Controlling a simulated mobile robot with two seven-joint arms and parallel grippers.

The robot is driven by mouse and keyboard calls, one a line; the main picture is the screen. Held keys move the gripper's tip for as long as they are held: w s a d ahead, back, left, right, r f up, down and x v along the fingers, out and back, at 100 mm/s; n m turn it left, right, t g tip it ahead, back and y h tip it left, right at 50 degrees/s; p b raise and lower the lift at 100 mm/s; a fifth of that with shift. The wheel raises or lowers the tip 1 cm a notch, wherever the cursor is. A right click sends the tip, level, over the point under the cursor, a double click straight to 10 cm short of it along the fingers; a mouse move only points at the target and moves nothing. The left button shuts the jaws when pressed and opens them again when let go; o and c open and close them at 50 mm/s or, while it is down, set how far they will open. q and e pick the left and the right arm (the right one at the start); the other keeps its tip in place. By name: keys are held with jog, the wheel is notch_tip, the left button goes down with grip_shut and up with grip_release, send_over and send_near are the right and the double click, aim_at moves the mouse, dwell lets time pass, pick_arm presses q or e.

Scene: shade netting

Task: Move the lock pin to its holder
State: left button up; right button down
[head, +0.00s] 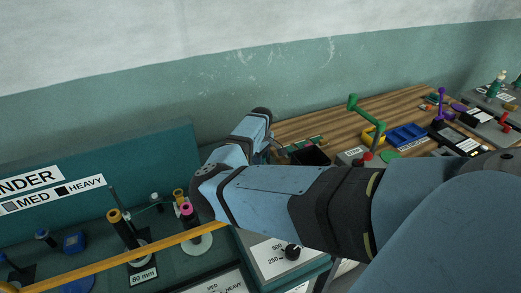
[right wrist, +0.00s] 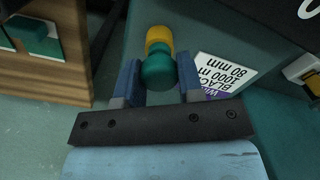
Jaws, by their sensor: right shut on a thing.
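My right gripper (right wrist: 159,62) shows in the right wrist view, with its two blue fingers on either side of a short round piece with a teal body and a yellow end. I take this piece to be the lock pin (right wrist: 158,72); it is held between the fingers. In the head view my right arm folds across the middle and hides most of the gripper and the piece. The pin's holder cannot be made out for certain. My left gripper is in neither view.
A teal winder bench (head: 110,268) with posts and spools stands at the left. A wooden bench (head: 310,127) at the right holds a black bin (head: 311,155), a blue tray (head: 406,134) and a green crank (head: 366,113). A printed label (right wrist: 226,72) lies beside the gripper.

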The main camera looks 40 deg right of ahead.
jog(key=c, duration=0.7)
grip_release()
jog(key=shift+f, duration=0.1)
jog(key=shift+o, duration=0.2)
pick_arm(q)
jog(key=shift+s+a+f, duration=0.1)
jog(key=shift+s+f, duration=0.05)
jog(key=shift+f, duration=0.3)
pick_arm(e)
notch_tip(320, 180, up, 14)
